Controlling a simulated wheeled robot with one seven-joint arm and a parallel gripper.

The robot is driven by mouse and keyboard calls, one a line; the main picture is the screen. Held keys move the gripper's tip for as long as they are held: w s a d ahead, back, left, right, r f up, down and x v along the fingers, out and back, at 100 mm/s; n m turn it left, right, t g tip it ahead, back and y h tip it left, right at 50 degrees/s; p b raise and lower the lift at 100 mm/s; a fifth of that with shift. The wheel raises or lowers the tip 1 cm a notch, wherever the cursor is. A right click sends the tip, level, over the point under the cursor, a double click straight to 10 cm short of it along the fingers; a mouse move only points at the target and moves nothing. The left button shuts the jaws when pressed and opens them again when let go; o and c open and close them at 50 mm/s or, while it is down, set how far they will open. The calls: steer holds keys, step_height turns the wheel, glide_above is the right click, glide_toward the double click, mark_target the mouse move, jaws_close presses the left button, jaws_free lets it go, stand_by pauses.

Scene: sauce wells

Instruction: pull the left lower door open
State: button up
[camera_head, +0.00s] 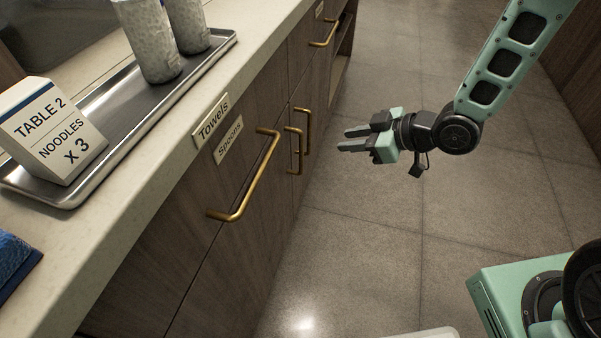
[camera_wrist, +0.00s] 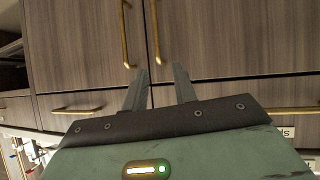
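The lower doors sit side by side in the wood cabinet front, each with a vertical brass bar handle. In the head view, the left lower door's handle (camera_head: 293,150) is the nearer one, and the right door's handle (camera_head: 306,130) is just beyond it. Both doors look shut. My gripper (camera_head: 341,140) is open and empty, pointing at the cabinet front and short of the handles. The wrist view looks upside down; there the left door's handle (camera_wrist: 154,32) shows just past and between my fingertips (camera_wrist: 164,72), and the right door's handle (camera_wrist: 125,32) is beside it.
A large drawer handle (camera_head: 246,183) juts out nearer, below the Towels (camera_head: 210,120) and Spoons (camera_head: 228,142) labels. Another drawer handle (camera_head: 324,37) lies farther along. The counter holds a metal tray (camera_head: 110,155) with a noodles box (camera_head: 52,130). The tiled floor (camera_head: 380,240) is clear.

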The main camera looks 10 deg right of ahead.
steer(key=s+d+f+m+t+y+b, duration=0.1)
steer(key=d+f+t+y+b, duration=0.25)
steer(key=f+y+b, duration=0.4)
steer(key=shift+h, duration=0.85)
steer(key=b+x, duration=0.1)
steer(key=x, duration=0.4)
steer(key=f+b+x, duration=0.1)
steer(key=x, duration=0.5)
steer(key=f+b+x, duration=0.1)
steer(key=b+x, duration=0.1)
steer(key=x, duration=0.3)
steer(key=shift+w+a+f, duration=0.1)
steer(key=shift+w+a, duration=0.05)
steer(key=shift+a, duration=0.15)
jaws_close()
